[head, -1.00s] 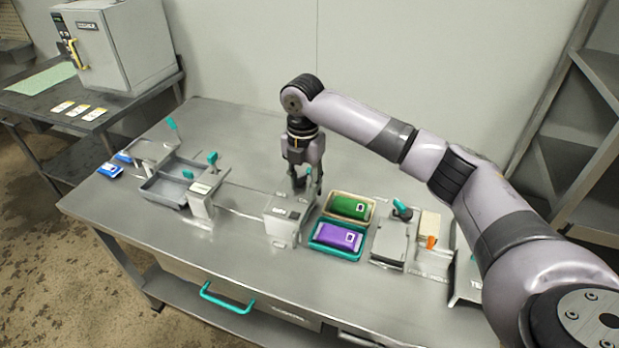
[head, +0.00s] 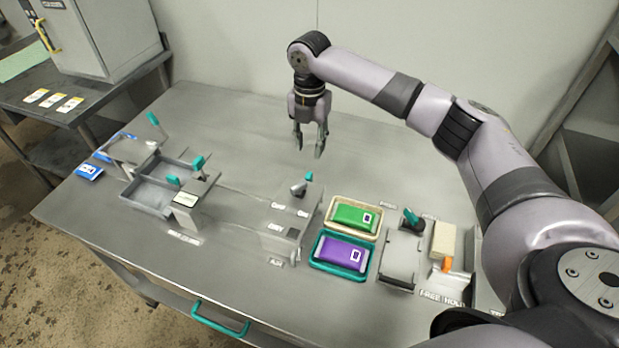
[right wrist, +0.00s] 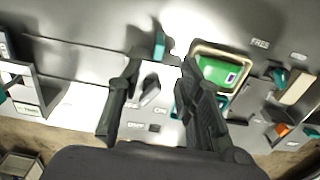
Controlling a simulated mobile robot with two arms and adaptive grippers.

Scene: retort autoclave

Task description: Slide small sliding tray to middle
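A grey sliding tray (head: 143,207) with divided compartments sits at the left of the steel table, beside an upright block (head: 193,204) with a teal-tipped handle (head: 198,163). Flat rails run from it towards a switch box (head: 287,232) at mid-table. The box has a teal-tipped lever (head: 303,186) on top; the lever also shows in the right wrist view (right wrist: 150,90). My right gripper (head: 310,151) is open and empty, pointing down above and behind the box. Its two fingers (right wrist: 161,65) stand apart in the right wrist view. My left gripper is not in view.
A green pouch (head: 353,217) lies in a cream tray, and a purple pouch (head: 341,252) in a teal tray (head: 320,267), right of the box. A clamp-like fixture (head: 402,258) stands further right. The table behind the rails is clear. A grey cabinet (head: 95,38) stands at back left.

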